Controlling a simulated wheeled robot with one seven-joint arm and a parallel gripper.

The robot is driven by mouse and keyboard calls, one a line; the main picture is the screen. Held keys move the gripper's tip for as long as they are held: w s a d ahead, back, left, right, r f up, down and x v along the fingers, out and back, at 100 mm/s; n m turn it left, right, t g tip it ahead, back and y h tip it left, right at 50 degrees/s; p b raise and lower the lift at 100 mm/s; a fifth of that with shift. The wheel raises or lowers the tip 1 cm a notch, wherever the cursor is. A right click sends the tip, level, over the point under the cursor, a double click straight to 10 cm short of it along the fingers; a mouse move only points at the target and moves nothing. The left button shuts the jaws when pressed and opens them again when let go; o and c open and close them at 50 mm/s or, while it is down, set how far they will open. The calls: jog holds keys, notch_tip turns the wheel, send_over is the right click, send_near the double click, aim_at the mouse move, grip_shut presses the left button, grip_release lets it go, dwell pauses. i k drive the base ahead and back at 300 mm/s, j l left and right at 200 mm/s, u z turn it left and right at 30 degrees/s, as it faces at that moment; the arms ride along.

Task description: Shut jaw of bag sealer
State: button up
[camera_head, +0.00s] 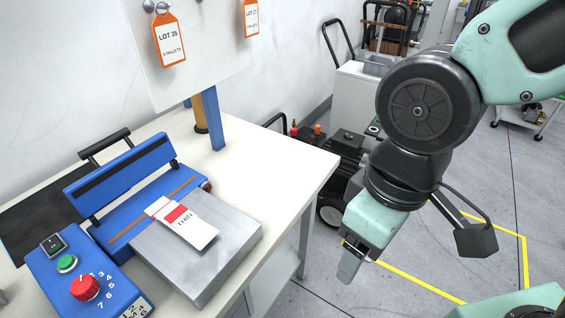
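The blue bag sealer (112,222) stands on the white table at the left. Its upper jaw (120,172) is raised and tilted back, with a black handle (104,145) at its top. A brown sealing strip (150,210) runs along the lower part. A white bag with a red band (184,221) lies on the grey metal plate (197,262), its upper end near the strip. My gripper (349,268) hangs to the right of the table's edge, apart from the sealer. Its fingers are seen from the side, so I cannot tell whether they are open.
The sealer's control box has a red knob (85,288) and a green button (67,263). A blue post (213,118) holds up a white board with orange tags (168,40). The table (268,165) is bare right of the sealer. A black machine (346,150) stands behind my arm.

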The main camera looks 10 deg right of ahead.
aim_at(94, 192)
jog(key=u, duration=1.35)
jog(key=i+j+u, duration=0.2)
jog(key=i, duration=0.25)
jog(key=j, duration=0.1)
